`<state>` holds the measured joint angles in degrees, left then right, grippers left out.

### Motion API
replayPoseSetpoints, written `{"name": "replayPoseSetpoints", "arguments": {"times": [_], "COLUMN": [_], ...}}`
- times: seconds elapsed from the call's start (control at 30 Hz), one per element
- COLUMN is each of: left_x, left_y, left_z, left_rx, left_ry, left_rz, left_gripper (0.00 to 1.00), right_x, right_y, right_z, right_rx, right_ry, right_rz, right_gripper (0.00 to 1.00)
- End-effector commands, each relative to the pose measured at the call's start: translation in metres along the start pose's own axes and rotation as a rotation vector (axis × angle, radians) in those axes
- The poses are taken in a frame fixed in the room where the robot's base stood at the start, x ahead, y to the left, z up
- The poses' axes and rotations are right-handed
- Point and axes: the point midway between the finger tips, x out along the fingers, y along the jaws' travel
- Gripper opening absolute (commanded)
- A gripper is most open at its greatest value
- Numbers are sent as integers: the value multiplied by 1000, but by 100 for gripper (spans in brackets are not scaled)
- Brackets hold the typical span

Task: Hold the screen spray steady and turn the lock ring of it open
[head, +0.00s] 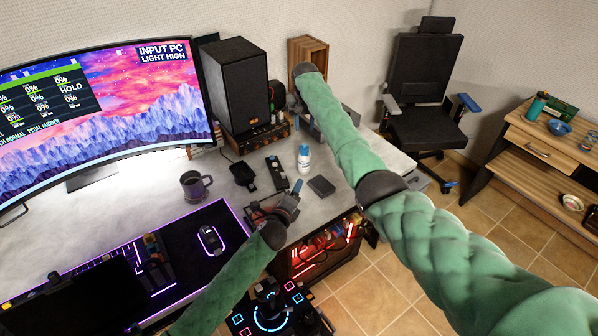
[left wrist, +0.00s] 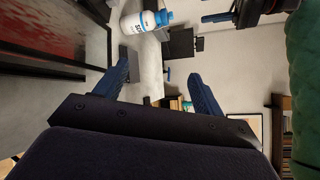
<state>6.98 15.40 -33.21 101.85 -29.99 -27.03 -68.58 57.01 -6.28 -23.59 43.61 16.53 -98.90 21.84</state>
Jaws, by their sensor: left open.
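The screen spray (head: 304,158) is a small white bottle with a blue top, upright on the grey desk. In the left wrist view the spray (left wrist: 143,22) lies sideways in the picture at the top, beyond the fingers. Its lock ring is too small to tell apart from the blue top. My left gripper (head: 287,203) is over the desk's front edge, nearer than the spray and apart from it. Its blue fingers (left wrist: 160,72) are open and empty. My right gripper (head: 299,108) is beyond the spray, apart from it. My right forearm partly hides it, and its jaws are unclear.
A phone-like black device (head: 276,173) and a dark box (head: 321,185) flank the spray closely. A mug (head: 194,186) and a mouse (head: 210,240) are to the left. A black speaker (head: 237,85) stands behind. My right forearm passes close on the spray's right.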

Motion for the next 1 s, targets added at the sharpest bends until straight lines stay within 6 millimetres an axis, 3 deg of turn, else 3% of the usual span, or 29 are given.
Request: {"name": "replayPoseSetpoints", "arguments": {"times": [0.1,0.5,0.7,1.0], "left_x": [28,108,133,150], "left_y": [3,13,16,18], "left_z": [-1,3,10,13], "left_rx": [170,767,986,1087], "left_ry": [10,78,115,136], "left_rz": [37,161,205,225], "left_gripper": [69,69,69,69], "right_x": [0,0,0,0], "right_y": [0,0,0,0], "right_z": [0,0,0,0], "right_rx": [0,0,0,0], "right_ry": [0,0,0,0], "right_rz": [0,0,0,0], "right_gripper": [36,36,36,36]}}
